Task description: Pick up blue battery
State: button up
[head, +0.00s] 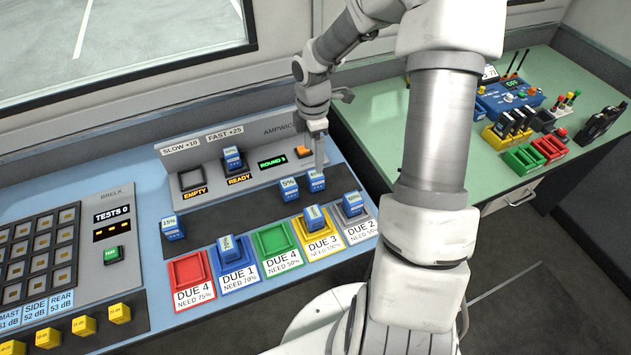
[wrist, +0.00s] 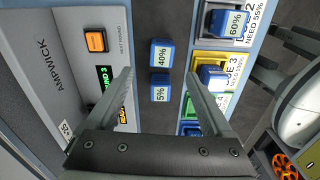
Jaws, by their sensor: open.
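Several blue batteries with percent labels are in view. In the head view, the 5% battery (head: 289,189) and the 40% battery (head: 316,181) stand on the dark strip. Another (head: 173,228) stands at its left end, and one (head: 232,158) sits in the charger slot marked READY. Batteries also sit in the blue tray (head: 229,247), yellow tray (head: 314,218) and grey tray (head: 352,204). My gripper (head: 319,160) is open above the strip, near the 40% battery. In the wrist view, the 40% battery (wrist: 161,53) and 5% battery (wrist: 160,88) show between my spread fingers (wrist: 158,73).
The red tray (head: 188,272) and green tray (head: 277,245) look empty. The charger panel (head: 192,180) rises behind the strip, with an orange button (head: 304,152). A green side table (head: 460,150) with devices is at right. The strip's left middle is clear.

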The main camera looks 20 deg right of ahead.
aim_at(316, 177)
jog(key=f, duration=0.6)
jog(key=f+b, duration=0.1)
jog(key=f, duration=0.3)
jog(key=shift+s+d, duration=0.15)
jog(key=shift+d, duration=0.1)
grip_shut()
